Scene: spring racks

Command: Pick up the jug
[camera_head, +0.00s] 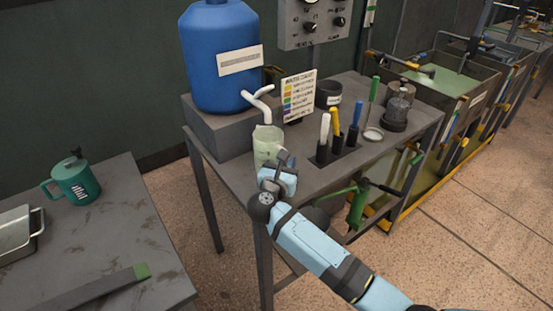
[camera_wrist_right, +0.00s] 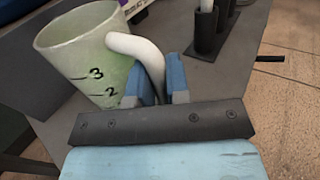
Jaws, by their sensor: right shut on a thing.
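The jug (camera_head: 267,143) is pale green and translucent. It stands on the grey table (camera_head: 225,165) below the white tap of the blue barrel. In the right wrist view the jug (camera_wrist_right: 85,55) shows a white handle and the marks 3 and 2. My right gripper (camera_head: 281,168) is at the near side of the jug. In the right wrist view its blue fingers (camera_wrist_right: 162,80) are shut on the jug's handle. I cannot tell whether the jug's base touches the table. My left gripper is not in view.
The blue barrel (camera_head: 221,60) stands on a grey block behind the jug. A colour chart (camera_head: 298,97) and a holder with several tools (camera_head: 337,150) are to its right.

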